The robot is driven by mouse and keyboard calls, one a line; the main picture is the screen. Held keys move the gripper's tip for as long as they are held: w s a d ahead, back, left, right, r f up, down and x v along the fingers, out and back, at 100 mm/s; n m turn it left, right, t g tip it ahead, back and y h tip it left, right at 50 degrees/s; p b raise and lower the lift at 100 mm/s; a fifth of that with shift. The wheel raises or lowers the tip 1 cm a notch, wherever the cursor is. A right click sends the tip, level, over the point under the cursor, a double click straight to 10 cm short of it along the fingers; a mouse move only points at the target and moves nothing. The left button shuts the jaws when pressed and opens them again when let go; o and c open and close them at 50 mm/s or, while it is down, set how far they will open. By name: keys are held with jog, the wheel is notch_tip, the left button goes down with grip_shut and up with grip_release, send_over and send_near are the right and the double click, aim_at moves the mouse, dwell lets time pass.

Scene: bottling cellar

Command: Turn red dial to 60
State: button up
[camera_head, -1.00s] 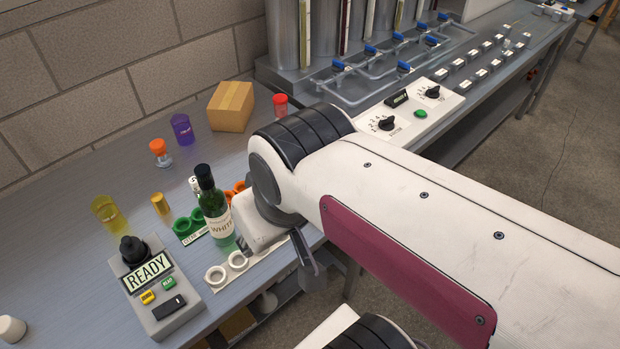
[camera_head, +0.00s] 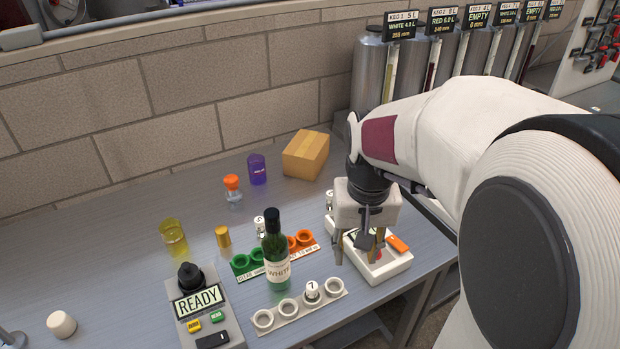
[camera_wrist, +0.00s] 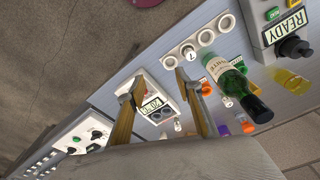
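A white dial panel (camera_wrist: 88,137) with dark knobs shows at the lower left of the wrist view. One knob (camera_wrist: 97,134) sits in a ring of marks; its labels are too small to read, so I cannot tell which dial is the red one or its setting. In the head view my arm hides this panel. My gripper (camera_head: 358,255) points down over a white device (camera_head: 385,273) at the bench's right end. In the wrist view my gripper (camera_wrist: 157,88) has its fingers apart, with nothing between them in its grasp.
A green wine bottle (camera_head: 276,258) stands left of my gripper, near the white ring rack (camera_head: 273,326). A READY box (camera_head: 205,322) is at the front left. A cardboard box (camera_head: 306,154) and a purple cup (camera_head: 257,170) stand behind. Kegs (camera_head: 372,70) line the back right.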

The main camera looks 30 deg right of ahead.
jog(key=w+d+f+m, duration=0.1)
jog(key=w+d+f, duration=0.1)
jog(key=d, duration=0.2)
jog(key=w+d+f+m, duration=0.1)
jog(key=w+d+f, duration=0.1)
jog(key=d, duration=0.2)
jog(key=w+d+f+m+g, duration=0.1)
jog(key=w+d+f, duration=0.1)
jog(key=w+d, duration=0.1)
jog(key=shift+w+d, duration=0.1)
jog(key=shift+d, duration=0.55)
jog(key=shift+w+d+r+m, duration=0.1)
jog(key=shift+w+r+m, duration=0.1)
jog(key=shift+m, duration=0.1)
jog(key=shift+s, duration=0.1)
jog(key=shift+f, duration=0.15)
jog(key=shift+f, duration=3.8)
grip_shut()
